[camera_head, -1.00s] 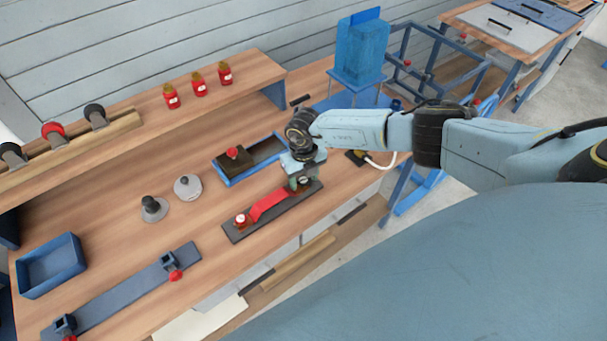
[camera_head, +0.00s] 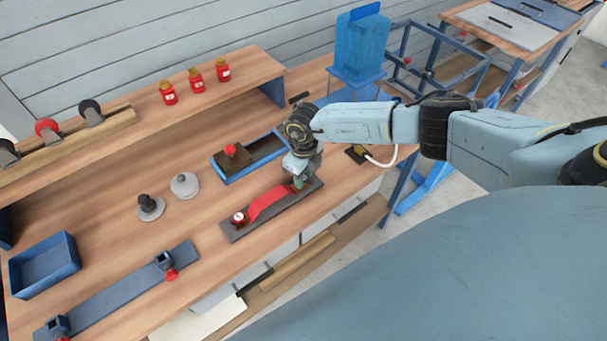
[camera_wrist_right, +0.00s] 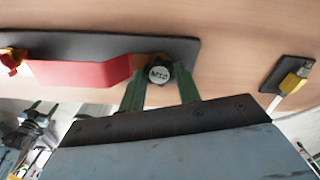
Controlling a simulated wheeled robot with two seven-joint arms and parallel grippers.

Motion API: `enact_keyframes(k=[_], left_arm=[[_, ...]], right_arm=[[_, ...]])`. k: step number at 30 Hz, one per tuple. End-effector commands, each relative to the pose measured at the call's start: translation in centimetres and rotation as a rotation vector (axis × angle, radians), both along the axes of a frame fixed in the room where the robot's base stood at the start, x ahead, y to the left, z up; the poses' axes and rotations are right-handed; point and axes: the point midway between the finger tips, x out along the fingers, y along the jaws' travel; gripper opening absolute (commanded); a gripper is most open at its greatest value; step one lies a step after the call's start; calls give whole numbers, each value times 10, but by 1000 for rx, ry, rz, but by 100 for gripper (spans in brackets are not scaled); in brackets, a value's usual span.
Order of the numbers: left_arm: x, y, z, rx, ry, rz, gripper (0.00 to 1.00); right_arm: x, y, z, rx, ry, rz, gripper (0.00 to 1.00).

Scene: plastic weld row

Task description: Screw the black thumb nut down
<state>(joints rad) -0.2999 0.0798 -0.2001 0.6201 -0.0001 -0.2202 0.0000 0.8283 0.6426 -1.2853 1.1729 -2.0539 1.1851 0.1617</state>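The black thumb nut (camera_wrist_right: 159,73), with a pale marked top, sits at one end of a red bar (camera_wrist_right: 85,72) on a dark base plate (camera_wrist_right: 185,46). In the right wrist view the green fingertips of my right gripper (camera_wrist_right: 160,80) flank the nut on both sides. I cannot tell whether they touch it. In the head view my right gripper (camera_head: 299,184) points down at the right end of the red bar (camera_head: 268,200) and hides most of the nut. My left gripper (camera_wrist_right: 41,108) shows in the wrist view, away from the plate, empty with its fingers apart.
A blue tray (camera_head: 225,178) with a dark block lies behind the plate. A yellow-ended tool with a white hose (camera_head: 380,162) lies to the right. Two round-based pieces (camera_head: 151,210) stand left, with bare wood between.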

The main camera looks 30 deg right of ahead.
Motion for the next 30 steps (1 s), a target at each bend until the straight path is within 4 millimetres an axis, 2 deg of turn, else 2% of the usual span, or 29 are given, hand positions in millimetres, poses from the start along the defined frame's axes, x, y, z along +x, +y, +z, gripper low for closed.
enact_keyframes(k=[1,3,8,26,27,30], left_arm=[[0,0,0,0,0,0,70],[0,0,0,0,0,0,70],[0,0,4,0,0,0,70],[0,0,56,0,0,0,70],[0,0,53,0,0,0,70],[0,0,51,0,0,0,70]], right_arm=[[0,0,0,0,0,0,19],[0,0,0,0,0,0,10],[0,1,1,1,1,-41,9],[1,3,3,0,1,-949,9],[2,2,1,0,-2,-953,36],[1,2,-1,0,-2,-947,49]])
